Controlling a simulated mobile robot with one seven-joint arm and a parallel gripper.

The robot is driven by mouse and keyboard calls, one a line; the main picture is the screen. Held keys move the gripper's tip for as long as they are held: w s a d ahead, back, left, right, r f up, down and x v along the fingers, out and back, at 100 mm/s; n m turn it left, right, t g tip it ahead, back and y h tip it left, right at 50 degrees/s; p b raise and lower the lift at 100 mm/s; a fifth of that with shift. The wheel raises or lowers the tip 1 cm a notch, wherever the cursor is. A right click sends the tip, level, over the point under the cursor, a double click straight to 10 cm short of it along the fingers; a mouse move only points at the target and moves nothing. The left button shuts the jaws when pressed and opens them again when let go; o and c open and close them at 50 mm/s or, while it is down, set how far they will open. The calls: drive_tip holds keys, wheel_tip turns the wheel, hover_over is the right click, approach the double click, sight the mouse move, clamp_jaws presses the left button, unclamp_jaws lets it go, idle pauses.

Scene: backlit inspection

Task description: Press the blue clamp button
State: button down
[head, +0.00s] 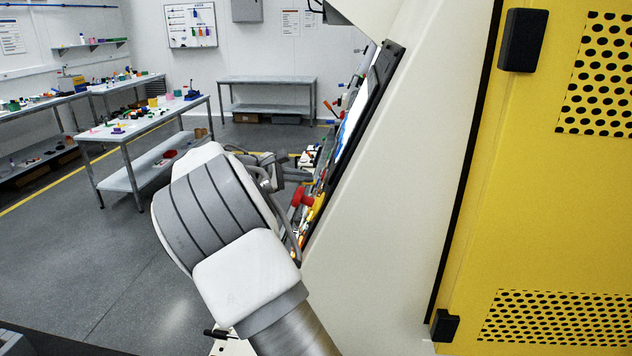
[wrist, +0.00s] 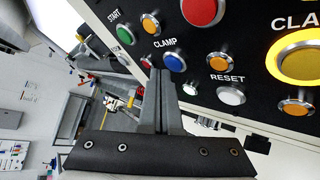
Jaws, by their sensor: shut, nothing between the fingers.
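In the wrist view, the blue button (wrist: 175,62) sits on a black control panel under the label CLAMP. It has a metal ring and its face is in full view. My gripper (wrist: 159,75) is shut and empty. Its fingertips appear just to the lower left of the blue button, in front of the panel's lower edge. I cannot tell how far they are from the panel. In the head view, my arm hides much of the panel's side, and I cannot make out the blue button there.
Close by are a green START button (wrist: 126,35), small orange lamps (wrist: 220,60), a white RESET button (wrist: 231,95), a large red button (wrist: 202,10) and a large yellow-ringed one (wrist: 302,62). A yellow perforated cabinet (head: 535,220) stands at right. Open floor (head: 70,260) lies at left.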

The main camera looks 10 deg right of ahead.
drive_tip(key=a+p, duration=0.1)
drive_tip(key=w+a+r+p, duration=0.1)
drive_tip(key=a+p, duration=0.1)
drive_tip(key=w+a+r+p, duration=0.1)
drive_tip(key=a+p, duration=0.1)
drive_tip(key=shift+r, duration=0.1)
idle(0.5)
